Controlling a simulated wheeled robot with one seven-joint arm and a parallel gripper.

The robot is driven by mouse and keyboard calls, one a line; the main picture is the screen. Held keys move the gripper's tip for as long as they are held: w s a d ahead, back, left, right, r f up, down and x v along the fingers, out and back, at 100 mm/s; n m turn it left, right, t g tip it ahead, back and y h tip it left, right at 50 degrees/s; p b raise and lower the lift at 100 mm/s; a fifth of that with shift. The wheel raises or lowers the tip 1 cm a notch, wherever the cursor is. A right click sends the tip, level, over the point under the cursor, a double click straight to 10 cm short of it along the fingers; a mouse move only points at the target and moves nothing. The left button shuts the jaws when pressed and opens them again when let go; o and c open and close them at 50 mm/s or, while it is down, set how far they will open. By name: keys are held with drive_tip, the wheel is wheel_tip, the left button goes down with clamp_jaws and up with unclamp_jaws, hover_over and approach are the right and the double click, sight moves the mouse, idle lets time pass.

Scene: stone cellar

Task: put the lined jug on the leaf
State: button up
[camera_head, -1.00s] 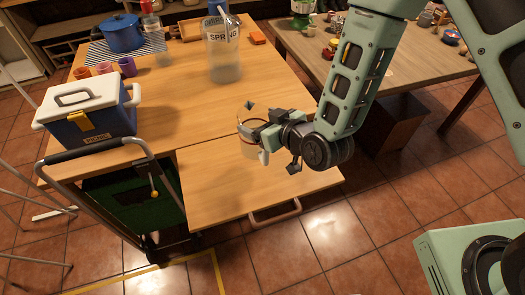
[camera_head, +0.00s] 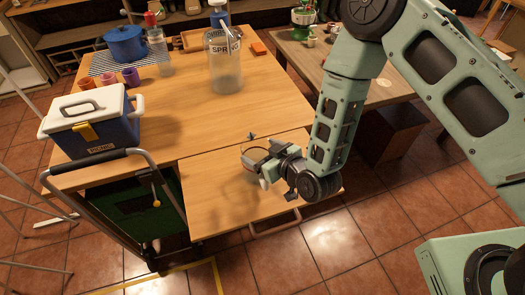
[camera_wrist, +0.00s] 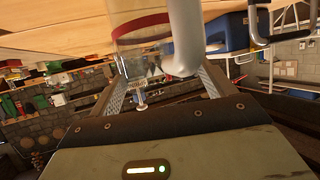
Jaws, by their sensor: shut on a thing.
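My gripper (camera_head: 263,164) is shut on the lined jug (camera_head: 254,153). The jug is mostly hidden by the gripper in the head view. In the wrist view it is clear, with a red band (camera_wrist: 140,25) and a thick white handle (camera_wrist: 184,38) between the fingers. The leaf (camera_head: 208,205) is the wooden flap at the near end of the table. The jug and gripper are over the leaf, near its far seam. I cannot tell whether the jug touches it.
A large clear spring-water bottle (camera_head: 226,75) stands farther back on the table (camera_head: 185,110). A blue-and-white picnic box (camera_head: 92,122) stands at the left. A trolley handle (camera_head: 95,158) rises beside the leaf's left edge. Much of the leaf is bare.

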drive_tip(key=o, duration=1.7)
drive_tip(key=shift+f, duration=0.15)
drive_tip(key=shift+o, duration=0.2)
drive_tip(key=p+v, duration=0.1)
drive_tip(key=v, duration=1.1)
